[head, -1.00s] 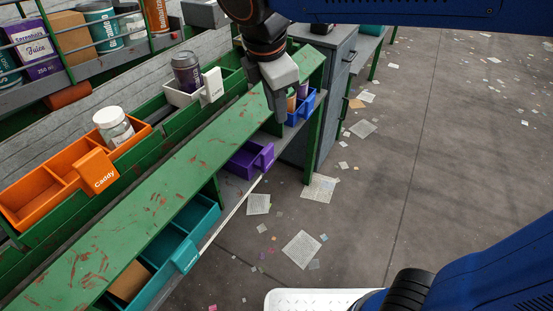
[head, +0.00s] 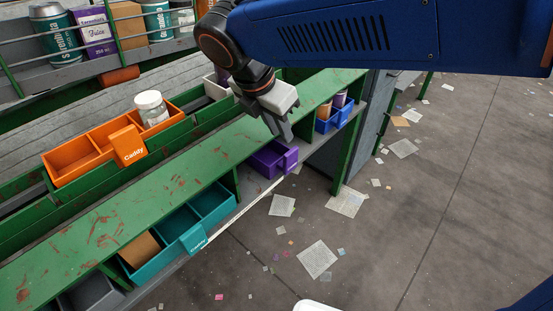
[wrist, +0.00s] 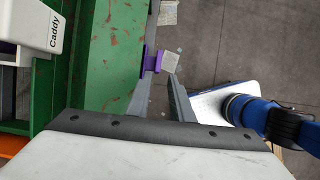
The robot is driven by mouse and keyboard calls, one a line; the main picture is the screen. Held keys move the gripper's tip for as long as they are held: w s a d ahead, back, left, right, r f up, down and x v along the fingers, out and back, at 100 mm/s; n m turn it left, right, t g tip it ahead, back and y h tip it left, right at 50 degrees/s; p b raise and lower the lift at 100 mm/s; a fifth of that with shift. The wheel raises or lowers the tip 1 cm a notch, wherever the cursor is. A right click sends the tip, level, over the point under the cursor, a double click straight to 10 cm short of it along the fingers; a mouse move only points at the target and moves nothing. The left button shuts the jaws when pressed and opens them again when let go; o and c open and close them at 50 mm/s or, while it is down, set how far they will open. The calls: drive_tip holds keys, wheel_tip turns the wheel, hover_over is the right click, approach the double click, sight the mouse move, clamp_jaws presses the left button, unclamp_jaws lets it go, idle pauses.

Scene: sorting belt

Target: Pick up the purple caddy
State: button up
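The purple caddy (head: 268,158) sits on the lower shelf under the green top, between the teal caddy and the blue caddy. Its handle tab (head: 290,160) sticks out at the shelf's front edge. In the wrist view only a small purple part (wrist: 150,60) shows beyond the fingertips; the green top hides the rest. My gripper (head: 283,135) is above and in front of the purple caddy, fingers pointing down. In the wrist view its two fingers (wrist: 158,90) are apart, with nothing between them that I can see held.
A teal caddy (head: 212,205) holding a brown box and a blue caddy (head: 343,115) holding cups stand on the same shelf. The green top (head: 130,200) overhangs it. An orange caddy (head: 70,160) and a white caddy (wrist: 30,30) stand above. The floor at right has scattered papers.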

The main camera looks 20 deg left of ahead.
sight(291, 151)
drive_tip(key=x, duration=0.7)
drive_tip(key=shift+r, duration=0.1)
drive_tip(key=shift+w+x, duration=0.1)
drive_tip(key=shift+x, duration=1.25)
drive_tip(key=shift+w+x, duration=0.15)
drive_tip(key=shift+x, duration=1.15)
drive_tip(key=shift+a, duration=0.1)
clamp_jaws()
